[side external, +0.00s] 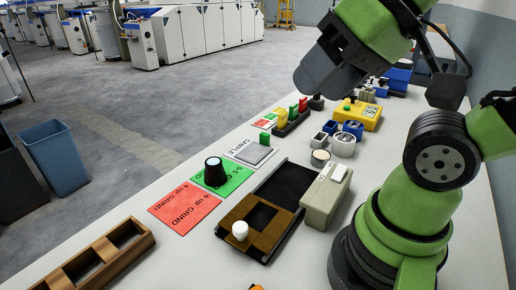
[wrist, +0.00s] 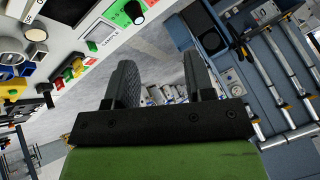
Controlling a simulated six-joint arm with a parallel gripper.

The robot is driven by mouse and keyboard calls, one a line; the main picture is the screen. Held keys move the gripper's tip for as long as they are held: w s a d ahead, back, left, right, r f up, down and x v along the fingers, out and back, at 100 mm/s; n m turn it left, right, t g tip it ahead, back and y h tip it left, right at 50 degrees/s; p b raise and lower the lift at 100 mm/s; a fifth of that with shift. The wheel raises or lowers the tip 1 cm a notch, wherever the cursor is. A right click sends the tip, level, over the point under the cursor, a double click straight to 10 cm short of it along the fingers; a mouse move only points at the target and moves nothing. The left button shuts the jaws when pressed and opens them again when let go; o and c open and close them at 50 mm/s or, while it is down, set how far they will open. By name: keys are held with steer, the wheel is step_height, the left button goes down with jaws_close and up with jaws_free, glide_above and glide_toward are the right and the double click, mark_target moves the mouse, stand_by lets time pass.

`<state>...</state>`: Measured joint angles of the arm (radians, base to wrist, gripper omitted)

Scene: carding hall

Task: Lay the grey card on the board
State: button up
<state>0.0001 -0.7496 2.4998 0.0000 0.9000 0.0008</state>
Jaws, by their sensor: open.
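The grey card (side external: 254,155) looks like the flat grey square with a small green knob at its far edge. It lies on the white SAMPLE sheet (side external: 238,148) on the table. The board (side external: 288,183) is a flat dark panel with a brown front part holding a dark square, nearer the camera. A white round knob (side external: 240,231) stands at its front left corner. My gripper (side external: 308,86) hangs above the table, beyond the card, apart from both. In the wrist view my gripper (wrist: 161,85) has two separated fingers with nothing between them.
A beige box (side external: 324,205) stands against the board's right side. A black cylinder (side external: 216,173) stands on the green sheet (side external: 233,183), beside a red sheet (side external: 185,208). Coloured blocks (side external: 291,117) and a yellow device (side external: 357,115) are farther back. A wooden tray (side external: 112,243) is at front left.

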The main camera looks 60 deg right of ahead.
steer(key=w+d+r+m, duration=0.1)
steer(key=w+d+m, duration=0.4)
steer(key=w+m, duration=0.45)
steer(key=m+g+h, duration=0.2)
steer(key=m+g, duration=0.1)
steer(key=m, duration=1.9)
glide_above(265, 134)
steer(key=s, duration=0.3)
step_height(265, 134, down, 21)
steer(key=shift+m, duration=0.25)
steer(key=x, duration=0.4)
steer(key=shift+d+f, duration=0.3)
steer(key=shift+d, duration=0.05)
steer(key=shift+a+x, duration=0.15)
steer(key=shift+x, duration=1.25)
steer(key=shift+a+x, duration=0.1)
steer(key=shift+x, duration=1.3)
steer(key=shift+s, duration=0.1)
jaws_close()
